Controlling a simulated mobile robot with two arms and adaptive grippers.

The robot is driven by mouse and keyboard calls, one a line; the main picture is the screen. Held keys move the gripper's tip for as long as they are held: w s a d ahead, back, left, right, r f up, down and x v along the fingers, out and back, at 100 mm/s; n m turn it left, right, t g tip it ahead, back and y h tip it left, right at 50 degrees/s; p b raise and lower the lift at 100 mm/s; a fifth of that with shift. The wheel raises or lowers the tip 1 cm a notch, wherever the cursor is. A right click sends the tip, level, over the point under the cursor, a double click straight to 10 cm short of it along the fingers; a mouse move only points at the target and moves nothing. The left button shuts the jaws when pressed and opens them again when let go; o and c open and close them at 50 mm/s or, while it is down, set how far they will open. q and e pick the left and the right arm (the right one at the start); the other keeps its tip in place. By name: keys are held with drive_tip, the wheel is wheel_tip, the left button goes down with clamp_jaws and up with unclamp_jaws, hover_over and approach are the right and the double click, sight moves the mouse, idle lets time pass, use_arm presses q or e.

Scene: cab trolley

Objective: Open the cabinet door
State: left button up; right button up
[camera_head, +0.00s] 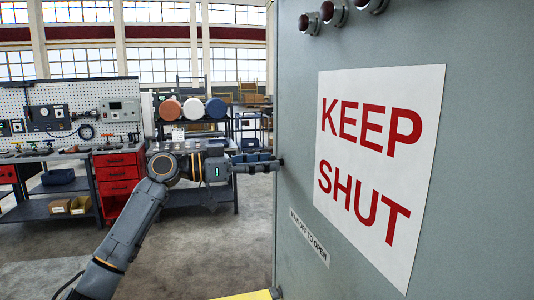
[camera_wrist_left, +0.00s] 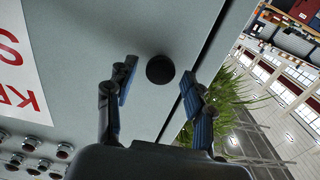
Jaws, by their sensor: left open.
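The grey cabinet (camera_head: 300,120) fills the right side of the head view, its front bearing a white sign (camera_head: 375,150) with red words KEEP SHUT. In the left wrist view a round black knob (camera_wrist_left: 160,69) stands out from the grey door (camera_wrist_left: 95,30), close to a dark straight seam. My left gripper (camera_head: 262,166) reaches the cabinet's left edge from the left. Its blue-padded fingers (camera_wrist_left: 158,76) are open, one on each side of the knob, with gaps visible. The door looks closed along the seam. My right gripper is in neither view.
Round fittings (camera_head: 333,12) jut from the cabinet's top. A small label (camera_head: 309,237) sits below the sign. A workbench (camera_head: 60,155) with red drawers (camera_head: 118,175) stands behind on the left. Grey floor (camera_head: 190,260) is clear in front of it.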

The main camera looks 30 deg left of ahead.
use_arm(q)
drive_tip(key=shift+w+d, duration=0.25)
drive_tip(key=shift+w, duration=0.1)
drive_tip(key=shift+c, duration=0.4)
clamp_jaws()
drive_tip(key=shift+a, duration=0.1)
